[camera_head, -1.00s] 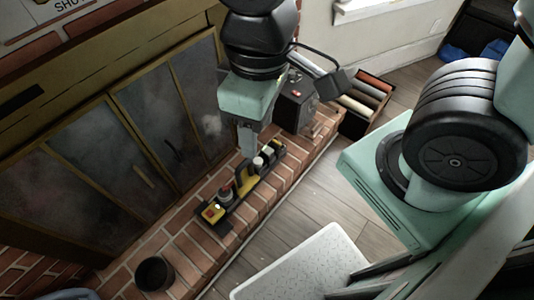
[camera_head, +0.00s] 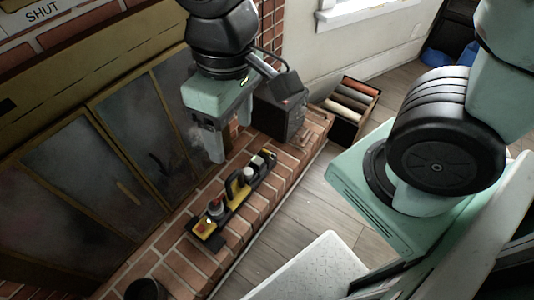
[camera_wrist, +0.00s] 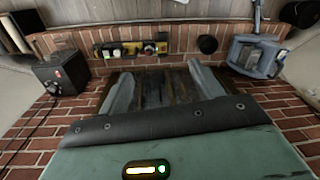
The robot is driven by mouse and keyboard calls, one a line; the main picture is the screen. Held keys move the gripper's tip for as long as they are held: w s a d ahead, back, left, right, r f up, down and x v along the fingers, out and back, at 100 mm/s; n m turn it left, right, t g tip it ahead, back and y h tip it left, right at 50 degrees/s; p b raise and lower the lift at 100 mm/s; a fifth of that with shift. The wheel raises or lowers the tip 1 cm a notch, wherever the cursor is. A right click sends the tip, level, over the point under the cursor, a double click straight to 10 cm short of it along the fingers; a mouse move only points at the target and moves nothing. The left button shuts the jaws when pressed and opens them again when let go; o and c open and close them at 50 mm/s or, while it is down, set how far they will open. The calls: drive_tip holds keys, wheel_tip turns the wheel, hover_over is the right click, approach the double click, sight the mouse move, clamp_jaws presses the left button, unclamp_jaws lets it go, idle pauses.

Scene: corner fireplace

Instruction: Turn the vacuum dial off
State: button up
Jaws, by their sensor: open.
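My gripper (camera_head: 231,140) is open and empty above the brick hearth, behind the long tool; in the wrist view its two fingers (camera_wrist: 163,78) are spread apart. A dark box (camera_head: 281,118) stands at the hearth's far end; in the wrist view this box (camera_wrist: 62,75) is at left, with a small red and white mark. I cannot tell which thing bears the vacuum dial.
Glass fireplace doors (camera_head: 100,150) stand close beside the hearth. A dark cup (camera_head: 145,290) sits at its near end. A blue-grey appliance (camera_wrist: 258,55) is at right in the wrist view. A crate of rolls (camera_head: 350,108) stands on the floor, with open wooden floor (camera_head: 300,205) alongside.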

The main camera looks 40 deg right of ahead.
drive_tip(key=w+d+f+m+b, duration=0.2)
drive_tip(key=w+f+m+b, duration=0.3)
drive_tip(key=w+f+b, duration=0.5)
drive_tip(key=m+b, duration=1.5)
drive_tip(key=b, duration=1)
hover_over(267, 151)
wheel_tip(267, 151, down, 36)
drive_tip(key=shift+h, duration=0.4)
wheel_tip(267, 151, down, 17)
drive_tip(key=b, duration=0.8)
drive_tip(key=shift+w+d+r, duration=0.1)
drive_tip(key=shift+w+r, duration=0.05)
drive_tip(key=c, duration=1)
